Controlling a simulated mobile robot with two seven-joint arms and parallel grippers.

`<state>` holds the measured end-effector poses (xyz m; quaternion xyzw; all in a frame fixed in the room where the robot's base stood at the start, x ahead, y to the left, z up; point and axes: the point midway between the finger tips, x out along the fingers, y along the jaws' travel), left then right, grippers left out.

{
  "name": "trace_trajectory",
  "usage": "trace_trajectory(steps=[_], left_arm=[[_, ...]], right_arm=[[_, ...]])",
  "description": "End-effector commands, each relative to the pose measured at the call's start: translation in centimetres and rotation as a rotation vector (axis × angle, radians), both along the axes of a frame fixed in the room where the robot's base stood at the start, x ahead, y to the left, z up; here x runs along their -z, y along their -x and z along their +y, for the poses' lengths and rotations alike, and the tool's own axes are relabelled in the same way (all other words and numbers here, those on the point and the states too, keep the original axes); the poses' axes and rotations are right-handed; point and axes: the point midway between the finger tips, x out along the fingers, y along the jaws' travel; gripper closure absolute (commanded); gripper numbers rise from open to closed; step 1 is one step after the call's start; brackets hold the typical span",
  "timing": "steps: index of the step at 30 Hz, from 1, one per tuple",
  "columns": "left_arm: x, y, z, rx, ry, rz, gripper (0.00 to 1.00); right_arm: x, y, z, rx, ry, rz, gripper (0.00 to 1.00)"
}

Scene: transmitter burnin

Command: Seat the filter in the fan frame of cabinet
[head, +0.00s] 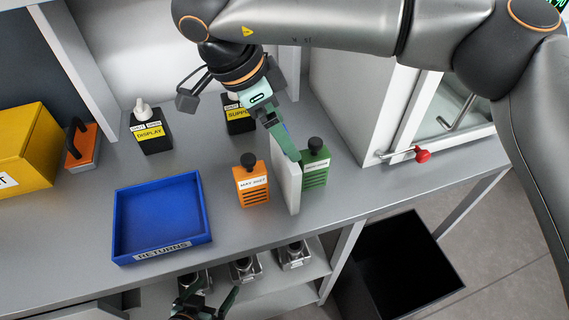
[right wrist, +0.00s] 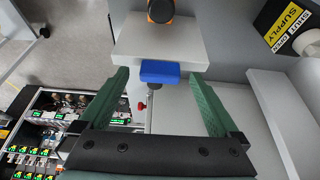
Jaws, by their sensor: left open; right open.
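The filter, a thin white panel (head: 289,187), stands upright on the grey bench between an orange and a green canister. Its blue tab (right wrist: 160,72) faces my right gripper (right wrist: 158,78) in the right wrist view. That gripper is open, its green fingers on either side of the tab with gaps, not closed on it. In the head view my right gripper (head: 281,140) is just above the filter and partly covers it. My left gripper (head: 208,298) is open and empty at the bottom edge, near the lower shelf. The white cabinet (head: 395,115) stands at right; its fan frame cannot be made out.
The orange canister (head: 252,184) and green canister (head: 315,170) flank the filter closely. A blue tray (head: 120,228), black bottles (head: 152,138) and a yellow box (head: 22,150) are on the bench. A red knob (head: 422,155) sticks out by the cabinet. A black bin (head: 400,270) is below.

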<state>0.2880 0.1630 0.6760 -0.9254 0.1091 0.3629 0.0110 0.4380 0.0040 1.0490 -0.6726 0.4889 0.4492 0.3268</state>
Motion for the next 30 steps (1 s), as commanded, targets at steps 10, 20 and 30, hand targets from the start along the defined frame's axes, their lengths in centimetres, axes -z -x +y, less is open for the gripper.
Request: trace_trajectory(steps=[10, 20, 30], left_arm=[[-0.02, -0.06, 0.04, -0.001, 0.0, -0.002, 0.0], [0.0, -0.07, 0.1, -0.002, -0.001, -0.002, 0.0], [0.03, -0.07, 0.15, -0.002, -0.003, -0.001, 0.0]], right_arm=[[0.04, 0.0, 0.0, -0.001, 0.0, 0.0, 0.18], [0.03, 0.01, 0.02, -0.001, 0.0, 0.0, 0.55], [0.02, 0.01, 0.02, -0.001, 0.0, 0.0, 0.94]])
